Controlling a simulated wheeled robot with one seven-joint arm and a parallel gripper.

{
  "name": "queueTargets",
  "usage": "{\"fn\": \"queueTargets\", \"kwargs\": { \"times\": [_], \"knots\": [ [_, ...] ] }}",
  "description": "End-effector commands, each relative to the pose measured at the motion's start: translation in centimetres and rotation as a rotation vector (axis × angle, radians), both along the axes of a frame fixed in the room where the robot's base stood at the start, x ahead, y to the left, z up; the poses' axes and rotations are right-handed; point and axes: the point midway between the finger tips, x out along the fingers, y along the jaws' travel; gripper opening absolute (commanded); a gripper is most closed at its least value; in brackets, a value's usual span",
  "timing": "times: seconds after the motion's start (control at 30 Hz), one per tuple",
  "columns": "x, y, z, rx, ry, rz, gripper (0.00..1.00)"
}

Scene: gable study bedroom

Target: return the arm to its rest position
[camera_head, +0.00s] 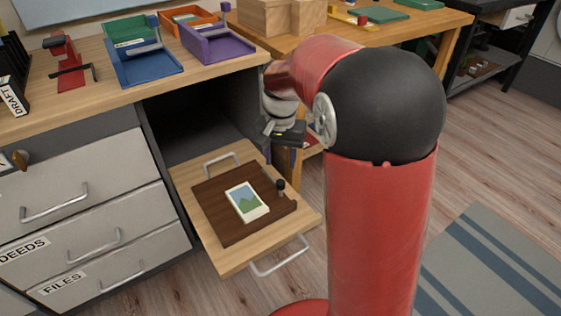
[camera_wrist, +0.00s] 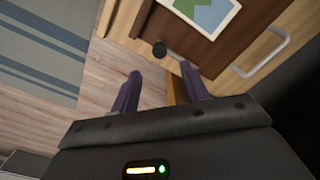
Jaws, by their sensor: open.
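My gripper (camera_wrist: 158,88) shows in the wrist view as two purple-grey fingers held apart, with nothing between them. In the head view my red arm with its black joint stands at the right of centre. My gripper (camera_head: 272,150) hangs beside the right edge of the pulled-out wooden board (camera_head: 235,262), above it, and its fingers are partly hidden there. On the board lies a dark brown panel (camera_head: 215,215) with a picture card (camera_head: 247,202) on it and a small black knob (camera_head: 281,185). The card also shows at the top of the wrist view (camera_wrist: 228,20).
Blue (camera_head: 150,72) and purple (camera_head: 215,46) trays stand on the desk near the arm. White drawers (camera_head: 80,190) are at the left. A second wooden table (camera_head: 440,25) is behind the arm. Open floor and a striped rug (camera_head: 490,265) lie at right.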

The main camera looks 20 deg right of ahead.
Motion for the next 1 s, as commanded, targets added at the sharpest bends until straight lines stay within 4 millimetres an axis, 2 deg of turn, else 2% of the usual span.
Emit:
{"fn": "queueTargets", "kwargs": {
  "times": [0.37,0.47,0.53,0.67,0.8,1.0],
  "knots": [
    [0.0,0.0,0.0,0.0,0.0,0.0,0.45],
    [-0.6,0.0,0.8,0.003,-0.016,0.012,0.45],
    [-1.7,0.0,2.0,0.007,-0.042,0.034,0.45],
    [-5.3,-0.1,5.3,0.012,-0.125,0.109,0.45],
    [-10.3,-0.1,8.2,0.0,-0.228,0.212,0.45],
    [-17.1,-0.1,10.0,-0.048,-0.366,0.353,0.45]
  ]
}}
